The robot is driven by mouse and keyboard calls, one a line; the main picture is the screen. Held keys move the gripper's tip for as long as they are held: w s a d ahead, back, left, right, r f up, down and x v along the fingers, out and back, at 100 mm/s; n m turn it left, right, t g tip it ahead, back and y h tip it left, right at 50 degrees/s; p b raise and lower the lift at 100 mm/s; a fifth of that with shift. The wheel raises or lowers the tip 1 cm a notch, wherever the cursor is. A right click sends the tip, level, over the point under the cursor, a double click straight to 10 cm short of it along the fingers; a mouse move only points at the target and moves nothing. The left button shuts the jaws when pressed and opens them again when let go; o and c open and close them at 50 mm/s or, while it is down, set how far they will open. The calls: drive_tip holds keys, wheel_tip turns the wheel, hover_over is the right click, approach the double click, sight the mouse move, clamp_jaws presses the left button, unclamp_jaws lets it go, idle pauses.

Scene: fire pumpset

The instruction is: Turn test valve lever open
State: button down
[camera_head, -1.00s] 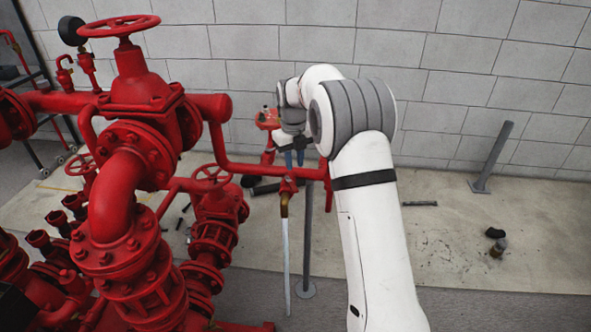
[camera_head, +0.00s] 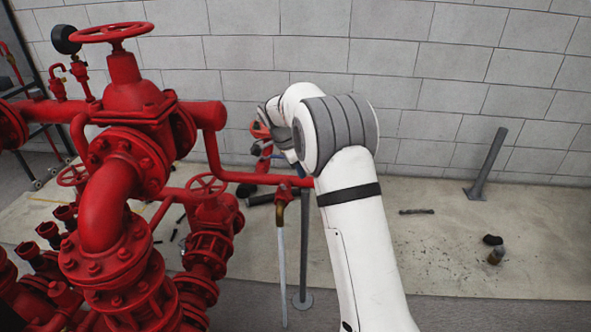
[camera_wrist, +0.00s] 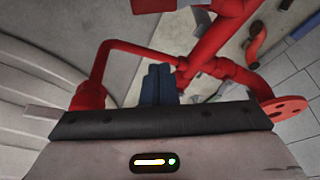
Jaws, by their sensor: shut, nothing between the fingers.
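My gripper (camera_wrist: 160,70) shows in the wrist view with its dark blue fingers together and nothing between them. The fingertips are close beside a thin red pipe (camera_wrist: 135,50) and its joint with a thicker red pipe (camera_wrist: 222,38); I cannot tell whether they touch. In the head view my gripper (camera_head: 264,164) is partly hidden by my arm, near red fittings (camera_head: 259,130) at the far end of the pipework. A small red valve (camera_head: 283,194) with a pale hanging tube sits below. I cannot make out the test valve lever for certain.
The large red pump pipework (camera_head: 120,165) with handwheels fills the left. A red wheel (camera_wrist: 286,108) is at the right of the wrist view. A grey post (camera_head: 304,250) stands beside the tube. A block wall (camera_head: 450,70) is behind; the floor at right is mostly clear.

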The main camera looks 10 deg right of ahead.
sight(287, 195)
wheel_tip(287, 195, down, 6)
drive_tip(key=a+p, duration=0.1)
drive_tip(key=shift+s+a+f, duration=0.15)
drive_tip(key=shift+a+f, duration=0.05)
drive_tip(key=shift+a, duration=0.2)
drive_tip(key=shift+s+a+m+g+b, duration=0.2)
drive_tip(key=shift+a+m+g+b, duration=0.15)
drive_tip(key=shift+m+b, duration=0.45)
drive_tip(key=shift+s+a+f+m+g+b, duration=0.15)
drive_tip(key=shift+a+m+g+b, duration=0.35)
drive_tip(key=shift+m, duration=0.9)
drive_tip(key=shift+a, duration=0.5)
drive_tip(key=shift+a+b, duration=0.1)
drive_tip(key=shift+b, duration=0.2)
